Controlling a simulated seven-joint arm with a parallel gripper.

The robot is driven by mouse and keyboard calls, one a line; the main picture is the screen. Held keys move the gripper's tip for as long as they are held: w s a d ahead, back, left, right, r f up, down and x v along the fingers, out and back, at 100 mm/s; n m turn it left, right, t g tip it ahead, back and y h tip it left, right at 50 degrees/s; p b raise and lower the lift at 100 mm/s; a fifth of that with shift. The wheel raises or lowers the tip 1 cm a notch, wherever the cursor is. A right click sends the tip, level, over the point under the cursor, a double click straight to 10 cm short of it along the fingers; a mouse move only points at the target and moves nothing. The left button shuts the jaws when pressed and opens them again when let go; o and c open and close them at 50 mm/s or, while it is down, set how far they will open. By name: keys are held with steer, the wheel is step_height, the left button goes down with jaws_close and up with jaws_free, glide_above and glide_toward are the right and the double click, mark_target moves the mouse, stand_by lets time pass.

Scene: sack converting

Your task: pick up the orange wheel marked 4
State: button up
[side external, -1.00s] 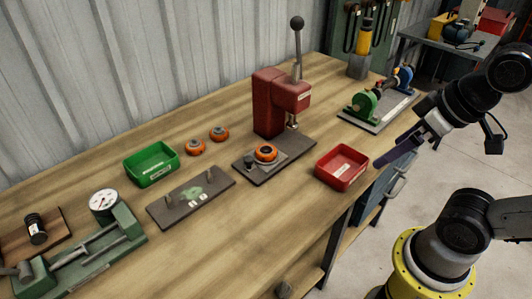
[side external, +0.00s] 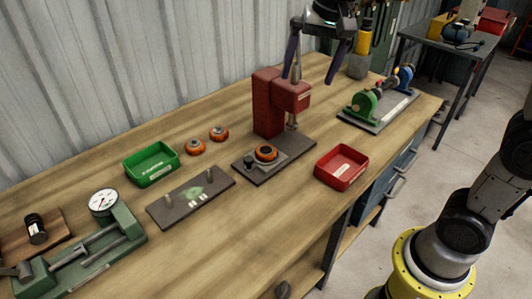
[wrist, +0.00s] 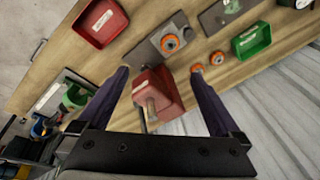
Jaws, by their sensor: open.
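Three orange wheels show, and I cannot read a number on any of them. One wheel (side external: 196,147) lies on the bench beside the green tray, and a second wheel (side external: 219,133) lies just behind it, toward the press; in the wrist view they are the wheel (wrist: 217,57) and the wheel (wrist: 197,69). The third wheel (side external: 265,152) sits on the fixture at the foot of the red press; it also shows in the wrist view (wrist: 169,43). My gripper (side external: 310,76) is open and empty, high above the bench around the press top, apart from all three wheels.
The red press (side external: 268,105) with its upright lever stands close under my gripper. A green tray (side external: 130,172), a red tray (side external: 318,178), a dark plate with pegs (side external: 165,212) and a green-ended device (side external: 362,105) stand around. The front of the bench is clear.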

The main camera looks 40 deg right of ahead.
steer(key=w+f+g, duration=0.1)
steer(key=w+f, duration=0.3)
steer(key=w, duration=0.3)
steer(key=g, duration=0.1)
glide_toward(266, 150)
step_height(266, 150, down, 2)
steer(key=shift+f+g, duration=0.2)
steer(key=shift+g, duration=0.2)
steer(key=shift+w+f, duration=0.15)
steer(key=shift+f, duration=1.4)
steer(key=shift+w+f, duration=0.2)
steer(key=shift+f, duration=1.35)
steer(key=c, duration=1.5)
